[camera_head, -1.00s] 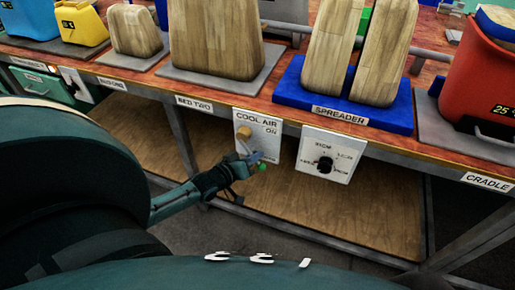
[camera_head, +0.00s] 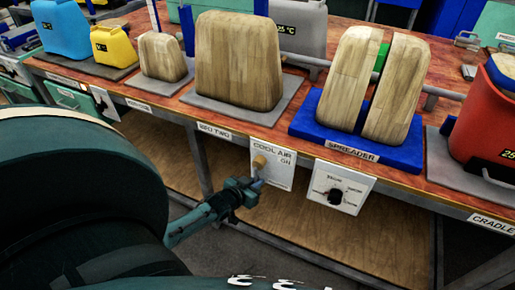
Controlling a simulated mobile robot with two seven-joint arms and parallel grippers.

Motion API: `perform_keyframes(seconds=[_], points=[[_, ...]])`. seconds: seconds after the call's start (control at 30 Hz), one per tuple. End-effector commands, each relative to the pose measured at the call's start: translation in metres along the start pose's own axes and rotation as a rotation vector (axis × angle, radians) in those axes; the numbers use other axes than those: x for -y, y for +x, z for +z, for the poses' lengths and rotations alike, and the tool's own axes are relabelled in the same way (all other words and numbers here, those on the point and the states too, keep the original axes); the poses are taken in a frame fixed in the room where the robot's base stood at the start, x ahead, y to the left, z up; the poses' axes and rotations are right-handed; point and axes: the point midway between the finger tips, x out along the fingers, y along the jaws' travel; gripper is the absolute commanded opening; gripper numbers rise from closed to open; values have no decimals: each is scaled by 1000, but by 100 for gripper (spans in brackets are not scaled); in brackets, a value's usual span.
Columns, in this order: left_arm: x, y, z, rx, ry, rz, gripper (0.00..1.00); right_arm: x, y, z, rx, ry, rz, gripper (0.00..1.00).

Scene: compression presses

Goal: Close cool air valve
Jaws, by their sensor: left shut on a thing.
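The cool air valve is a tan knob (camera_head: 260,162) on a white panel (camera_head: 281,171) marked COOL AIR and ON, fixed to the front of the bench. A small grey-blue piece, seemingly its lever, shows just below the knob. My left gripper (camera_head: 254,187) reaches in from the lower left, below the knob and at the panel's lower left edge. It is shut on that lever. The gripper's fingers partly hide the lever, so its exact angle is hard to read. My right gripper is not in view.
A white dial panel (camera_head: 338,188) with a black knob hangs to the right. Wooden blocks stand on a blue SPREADER base (camera_head: 310,128) and on grey plates above. A red container (camera_head: 485,125) is at the right. A wooden lower shelf (camera_head: 330,238) lies under the bench.

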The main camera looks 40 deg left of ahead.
Motion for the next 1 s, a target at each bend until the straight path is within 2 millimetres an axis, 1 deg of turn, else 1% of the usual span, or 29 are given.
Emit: perform_keyframes(seconds=[0.43, 0.47, 0.7, 0.9, 1.0], points=[[2, 0, 1, 4, 15, -6, 0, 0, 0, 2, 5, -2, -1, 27], [2, 0, 1, 4, 15, -6, 12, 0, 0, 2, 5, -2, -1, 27], [2, 0, 0, 3, 12, -5, 32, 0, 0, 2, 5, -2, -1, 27], [1, 0, 0, 2, 10, -4, 32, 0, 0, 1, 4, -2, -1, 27], [1, -4, 0, 2, 10, -3, 32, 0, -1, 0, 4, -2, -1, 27]])
